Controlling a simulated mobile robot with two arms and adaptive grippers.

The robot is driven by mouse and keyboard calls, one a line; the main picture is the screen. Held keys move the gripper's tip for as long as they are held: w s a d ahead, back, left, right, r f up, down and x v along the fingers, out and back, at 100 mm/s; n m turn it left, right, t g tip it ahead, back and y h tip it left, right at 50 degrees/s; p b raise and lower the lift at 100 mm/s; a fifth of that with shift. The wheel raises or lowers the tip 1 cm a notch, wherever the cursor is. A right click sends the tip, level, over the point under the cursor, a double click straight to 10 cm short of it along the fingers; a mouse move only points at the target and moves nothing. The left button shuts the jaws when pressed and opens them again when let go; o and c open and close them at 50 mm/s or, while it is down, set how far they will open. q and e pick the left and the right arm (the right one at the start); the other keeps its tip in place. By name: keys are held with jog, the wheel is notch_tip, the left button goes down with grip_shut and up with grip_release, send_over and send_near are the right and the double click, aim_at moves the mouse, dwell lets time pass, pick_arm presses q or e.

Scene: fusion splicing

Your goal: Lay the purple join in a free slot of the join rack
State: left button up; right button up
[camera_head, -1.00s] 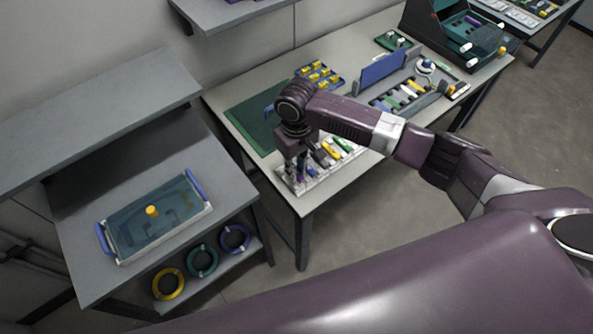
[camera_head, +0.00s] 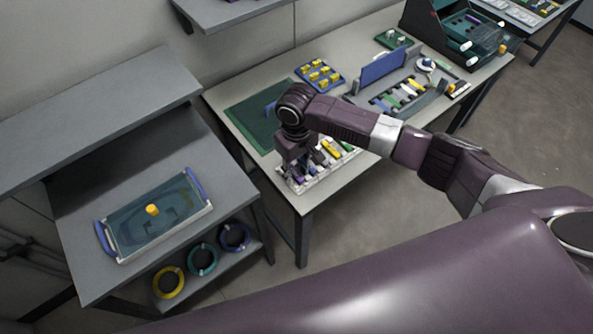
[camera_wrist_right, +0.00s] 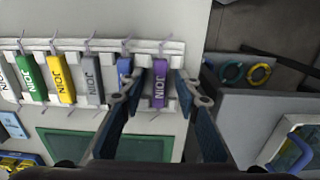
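The purple join (camera_wrist_right: 160,85) lies in the end slot of the white join rack (camera_wrist_right: 205,17), at the rack's right end in the wrist view. My right gripper (camera_wrist_right: 158,92) has one finger on each side of the purple join, with gaps showing between fingers and join, so it looks open. A blue join (camera_wrist_right: 124,72) lies beside it, partly hidden by a finger. Grey (camera_wrist_right: 93,80), yellow (camera_wrist_right: 63,78) and green (camera_wrist_right: 31,78) joins lie further left. In the head view my right gripper (camera_head: 297,170) is low over the rack's near-left end. My left gripper is not in view.
A green mat (camera_head: 248,112) lies behind the rack. A blue tray with yellow pieces (camera_head: 320,74), an upright blue panel (camera_head: 383,68) and a holder with coloured pieces (camera_head: 405,95) stand further back. A lower bench at left holds a handled tray (camera_head: 155,215).

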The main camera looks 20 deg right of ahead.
aim_at(296, 175)
notch_tip(296, 175, up, 12)
jog(key=b, duration=0.1)
jog(key=shift+a, duration=0.1)
dwell(0.6)
jog(key=s+a+f+n+t+y, duration=0.1)
jog(key=s+a+f+y, duration=0.1)
jog(key=s+a+f, duration=0.3)
jog(key=s+a+f+t+y, duration=0.1)
jog(key=s+a+f, duration=0.15)
jog(key=s, duration=0.45)
jog(key=s+d+f+m+t+h, duration=0.2)
jog(key=s+d+m+h, duration=0.1)
jog(key=s+d, duration=0.95)
notch_tip(296, 175, down, 27)
jog(key=s+g+b, duration=0.1)
jog(key=g, duration=0.1)
jog(key=s+d+f, duration=0.2)
jog(key=s+f, duration=0.6)
jog(key=s+d+f+g+b, duration=0.1)
jog(key=s+f, duration=0.8)
jog(key=shift+s+d+f, duration=0.2)
jog(key=shift+d+f, duration=0.1)
jog(key=shift+d, duration=0.05)
